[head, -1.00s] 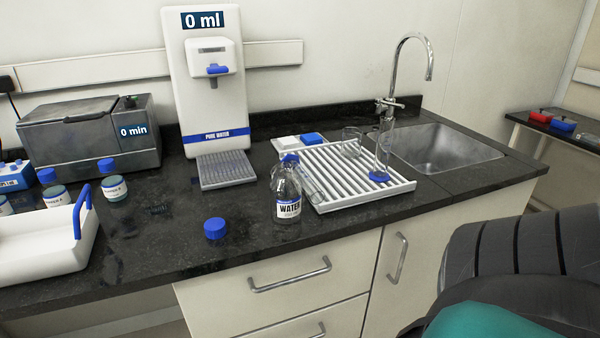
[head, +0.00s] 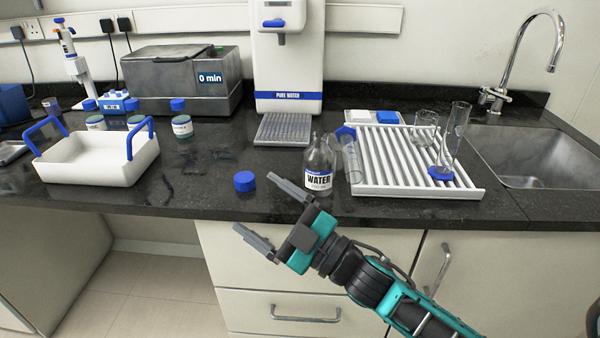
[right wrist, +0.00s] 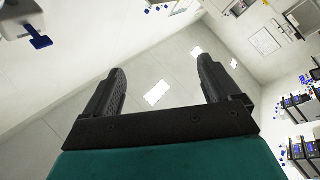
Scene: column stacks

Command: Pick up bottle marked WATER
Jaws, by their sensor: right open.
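The bottle marked WATER (head: 319,170) is clear glass with a white label and stands upright on the black counter, left of the drying rack. Its neck looks uncapped. A blue cap (head: 244,181) lies on the counter to its left. My right gripper (head: 255,205) is open and empty in front of the counter's front edge, below and left of the bottle, its fingers pointing up and left. In the right wrist view my open fingers (right wrist: 160,85) have only the wall and ceiling behind them. My left gripper is not in view.
A white drying rack (head: 372,187) with glassware stands right of the bottle, beside the sink (head: 530,160). A pure water dispenser (head: 287,60) is behind. A white tray with blue handles (head: 85,172) and small bottles stand left. The counter between tray and cap is clear.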

